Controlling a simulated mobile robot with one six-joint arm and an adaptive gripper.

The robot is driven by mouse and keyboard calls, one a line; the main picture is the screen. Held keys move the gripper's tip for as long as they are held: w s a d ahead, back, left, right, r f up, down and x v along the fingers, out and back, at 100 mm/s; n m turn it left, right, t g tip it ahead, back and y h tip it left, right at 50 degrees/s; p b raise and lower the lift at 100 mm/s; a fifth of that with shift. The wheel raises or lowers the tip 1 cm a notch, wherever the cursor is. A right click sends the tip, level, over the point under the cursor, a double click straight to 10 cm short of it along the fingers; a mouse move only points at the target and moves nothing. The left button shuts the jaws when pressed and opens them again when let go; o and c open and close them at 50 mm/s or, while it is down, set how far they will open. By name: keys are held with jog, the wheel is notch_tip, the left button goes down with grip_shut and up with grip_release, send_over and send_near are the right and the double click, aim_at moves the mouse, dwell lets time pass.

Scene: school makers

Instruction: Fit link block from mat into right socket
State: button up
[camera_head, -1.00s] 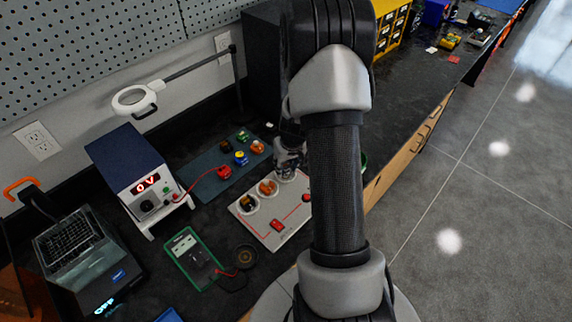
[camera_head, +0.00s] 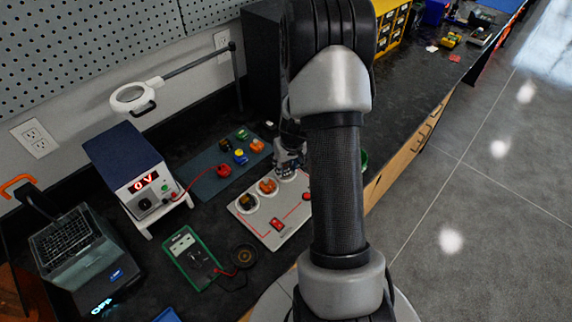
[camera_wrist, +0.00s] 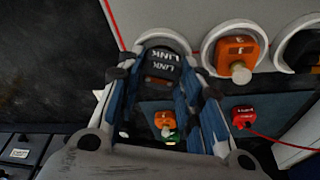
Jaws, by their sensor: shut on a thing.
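My gripper (camera_wrist: 160,84) is shut on a dark link block (camera_wrist: 160,66) with white LINK lettering. The block is at the right socket (camera_wrist: 150,39), whose pale ring curves behind it in the wrist view. Whether the block is seated or just above the ring I cannot tell. In the head view my gripper (camera_head: 289,158) is over the right end of the light socket board (camera_head: 258,228) and hides most of that socket. The blue-grey mat (camera_head: 205,181) lies behind the board, with several coloured blocks on it.
The middle socket holds an orange block (camera_head: 268,186); the left one holds a dark block (camera_head: 247,202). A power supply (camera_head: 128,168) stands left of the mat, its red lead running to a red block (camera_head: 224,171). A green-edged meter (camera_head: 191,258) lies in front.

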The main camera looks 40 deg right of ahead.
jog(key=shift+f, duration=0.3)
jog(key=shift+r, duration=0.2)
jog(key=shift+r+p, duration=0.3)
jog(key=shift+r, duration=0.2)
jog(key=shift+r, duration=0.15)
jog(key=shift+f+b, duration=0.9)
jog(key=shift+b, duration=0.15)
dwell(0.9)
jog(key=o, duration=0.6)
jog(key=shift+o, duration=0.2)
jog(key=shift+r, duration=0.2)
jog(key=p+v, duration=0.6)
jog(key=v, duration=0.4)
jog(key=shift+r, duration=0.35)
